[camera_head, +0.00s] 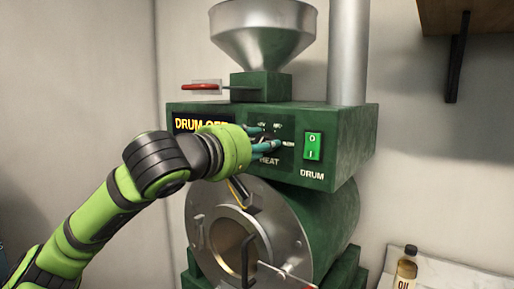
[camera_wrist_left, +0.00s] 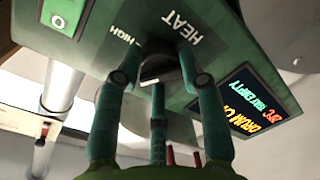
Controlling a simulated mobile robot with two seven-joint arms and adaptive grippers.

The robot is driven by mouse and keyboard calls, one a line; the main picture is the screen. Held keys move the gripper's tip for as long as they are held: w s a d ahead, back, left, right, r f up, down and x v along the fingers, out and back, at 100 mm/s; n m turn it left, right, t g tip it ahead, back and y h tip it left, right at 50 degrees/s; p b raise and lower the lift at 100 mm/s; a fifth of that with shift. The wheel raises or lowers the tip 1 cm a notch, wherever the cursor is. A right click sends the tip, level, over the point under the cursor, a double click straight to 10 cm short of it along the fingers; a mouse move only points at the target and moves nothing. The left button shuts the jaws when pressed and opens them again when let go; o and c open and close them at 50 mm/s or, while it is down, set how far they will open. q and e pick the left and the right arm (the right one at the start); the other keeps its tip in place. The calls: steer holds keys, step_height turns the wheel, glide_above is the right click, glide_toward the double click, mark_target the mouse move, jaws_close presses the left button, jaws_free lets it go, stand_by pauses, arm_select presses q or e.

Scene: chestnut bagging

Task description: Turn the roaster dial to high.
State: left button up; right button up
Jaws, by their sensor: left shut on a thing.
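The green roaster (camera_head: 345,135) stands against the wall, with a black heat dial (camera_head: 268,142) on its front panel above the word HEAT. My left gripper (camera_head: 270,147) reaches in from the left, and its teal fingers are shut on the dial. In the left wrist view the fingers (camera_wrist_left: 158,76) close around the dark dial (camera_wrist_left: 160,62), which shows a short white mark. The HIGH label is beside it in that view. The fingers hide part of the dial, and I cannot tell which setting it points to. My right gripper is not in view.
A green drum switch (camera_head: 313,146) is right of the dial. A display (camera_head: 186,124) reading DRUM is partly behind my wrist. The round drum door (camera_head: 207,228) is below, the metal hopper (camera_head: 262,28) above. A red-handled lever (camera_head: 199,87) sticks out left. An oil bottle (camera_head: 405,268) stands lower right.

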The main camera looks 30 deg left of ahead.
arm_select(q)
steer(key=m, duration=0.5)
steer(key=m+b, duration=0.1)
steer(key=m, duration=0.4)
steer(key=shift+f+t+y, duration=0.2)
steer(key=shift+t+y, duration=0.1)
steer(key=shift+d+f+m, duration=0.1)
steer(key=shift+f+m, duration=0.05)
steer(key=shift+m, duration=0.25)
steer(key=o, duration=1.1)
steer(key=shift+o, duration=0.2)
